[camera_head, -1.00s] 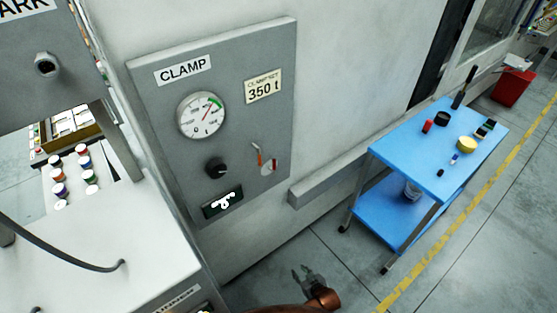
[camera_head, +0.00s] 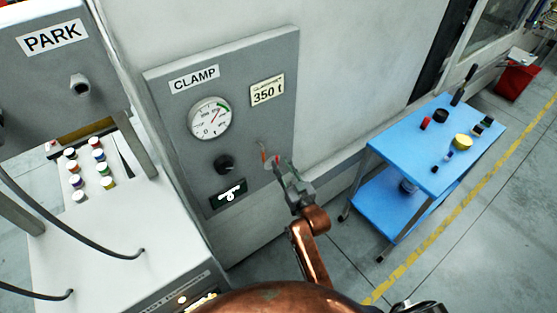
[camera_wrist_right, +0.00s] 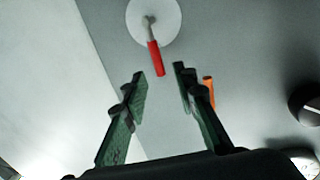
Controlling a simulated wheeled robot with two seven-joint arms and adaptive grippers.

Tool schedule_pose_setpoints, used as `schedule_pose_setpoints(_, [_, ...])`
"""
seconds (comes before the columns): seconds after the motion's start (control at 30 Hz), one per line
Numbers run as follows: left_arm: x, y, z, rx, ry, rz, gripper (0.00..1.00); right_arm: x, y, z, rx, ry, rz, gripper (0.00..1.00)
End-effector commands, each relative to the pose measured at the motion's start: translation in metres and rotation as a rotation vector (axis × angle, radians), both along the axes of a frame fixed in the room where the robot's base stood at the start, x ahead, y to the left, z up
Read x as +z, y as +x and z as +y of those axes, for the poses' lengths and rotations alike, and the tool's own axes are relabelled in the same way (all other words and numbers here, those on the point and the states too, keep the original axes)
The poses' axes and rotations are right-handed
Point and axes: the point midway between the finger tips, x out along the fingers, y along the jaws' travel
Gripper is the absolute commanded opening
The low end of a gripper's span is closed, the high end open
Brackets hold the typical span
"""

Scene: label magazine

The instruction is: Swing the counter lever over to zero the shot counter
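The grey CLAMP panel (camera_head: 245,120) carries a dark counter window (camera_head: 228,194) with white marks, too small to read. A lever with a red handle (camera_wrist_right: 155,58) is pivoted on a white round plate (camera_wrist_right: 168,22) in the right wrist view. In the head view that plate (camera_head: 269,163) is partly hidden by my right gripper (camera_head: 279,162). My right gripper is open in the wrist view (camera_wrist_right: 160,75), its two fingertips apart, just short of the red handle's end, with nothing between them. My left gripper is not in view.
An orange stick-like part (camera_head: 263,152) is close beside the plate; it also shows right of my fingers (camera_wrist_right: 209,92). A black knob (camera_head: 223,163) and a gauge (camera_head: 210,118) are on the panel. A blue cart (camera_head: 400,152) stands to the right.

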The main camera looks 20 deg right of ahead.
Motion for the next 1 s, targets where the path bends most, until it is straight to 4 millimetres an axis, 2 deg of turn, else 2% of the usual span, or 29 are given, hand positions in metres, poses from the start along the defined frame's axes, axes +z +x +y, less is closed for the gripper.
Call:
schedule_pose_setpoints(0.1, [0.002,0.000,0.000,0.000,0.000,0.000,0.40,0.001,0.017,0.003,0.000,0.000,0.000,0.26])
schedule_pose_setpoints(0.2, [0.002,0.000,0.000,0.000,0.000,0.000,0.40,0.000,0.025,0.004,0.000,0.000,0.001,0.26])
schedule_pose_setpoints(0.57, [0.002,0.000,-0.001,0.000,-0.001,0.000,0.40,-0.001,0.030,0.005,0.000,0.000,0.001,0.26])
schedule_pose_setpoints(0.93, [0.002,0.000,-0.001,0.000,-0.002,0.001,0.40,-0.001,0.030,0.005,0.000,0.000,0.001,0.01])
schedule_pose_setpoints(1.0, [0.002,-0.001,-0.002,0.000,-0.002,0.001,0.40,-0.001,0.030,0.005,0.000,0.000,0.001,0.00])
